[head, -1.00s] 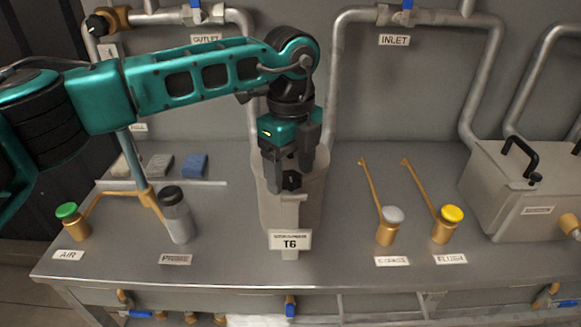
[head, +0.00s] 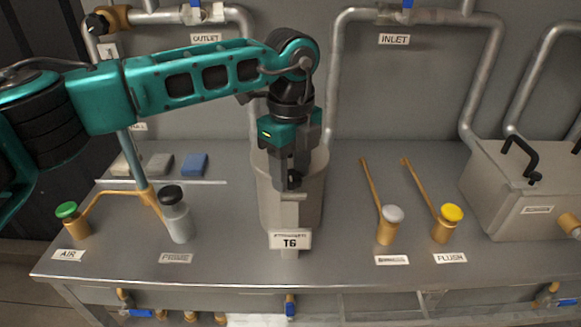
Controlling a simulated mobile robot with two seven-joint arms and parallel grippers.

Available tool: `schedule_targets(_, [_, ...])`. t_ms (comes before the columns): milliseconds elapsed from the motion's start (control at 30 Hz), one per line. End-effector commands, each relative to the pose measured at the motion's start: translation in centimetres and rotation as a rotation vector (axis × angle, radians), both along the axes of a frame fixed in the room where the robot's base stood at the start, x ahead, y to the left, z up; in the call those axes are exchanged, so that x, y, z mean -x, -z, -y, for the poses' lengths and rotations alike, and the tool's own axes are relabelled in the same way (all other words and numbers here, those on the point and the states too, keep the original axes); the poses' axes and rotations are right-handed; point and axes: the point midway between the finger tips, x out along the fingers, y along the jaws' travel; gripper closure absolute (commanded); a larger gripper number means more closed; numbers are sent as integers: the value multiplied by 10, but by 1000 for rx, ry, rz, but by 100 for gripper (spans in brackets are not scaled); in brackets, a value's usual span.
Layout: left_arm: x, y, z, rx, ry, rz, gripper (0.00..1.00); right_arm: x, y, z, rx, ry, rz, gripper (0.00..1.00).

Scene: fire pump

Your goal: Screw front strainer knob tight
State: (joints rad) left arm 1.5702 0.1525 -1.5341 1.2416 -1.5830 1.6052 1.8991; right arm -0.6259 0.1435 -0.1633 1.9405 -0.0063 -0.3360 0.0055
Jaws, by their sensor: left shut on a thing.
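The strainer body (head: 268,205) is a grey cylinder standing upright on the metal bench, with a white T6 sign (head: 290,241) at its front. The front strainer knob (head: 295,180) is a small black piece at the near upper rim of the strainer, mostly hidden by the fingers. My left gripper (head: 289,182) points down over the front of the strainer and is shut on the knob. The far part of the strainer top is hidden behind the gripper and wrist. My right gripper is not in view.
Left of the strainer stand a green-capped AIR valve (head: 67,211) and a black-capped PRIME cylinder (head: 175,212). To the right are a grey-capped valve (head: 389,224), a yellow-capped FLUSH valve (head: 448,222) and a grey box (head: 520,190). Pipes (head: 340,90) run along the back wall.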

Motion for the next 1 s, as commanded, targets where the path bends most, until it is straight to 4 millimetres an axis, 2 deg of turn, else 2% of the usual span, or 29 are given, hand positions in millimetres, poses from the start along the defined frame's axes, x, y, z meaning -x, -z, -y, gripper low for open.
schedule_targets(367, [0,1,0,-1,118,1,85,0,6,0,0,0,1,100])
schedule_targets(1000, [0,0,-1,0,697,1,85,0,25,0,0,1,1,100])
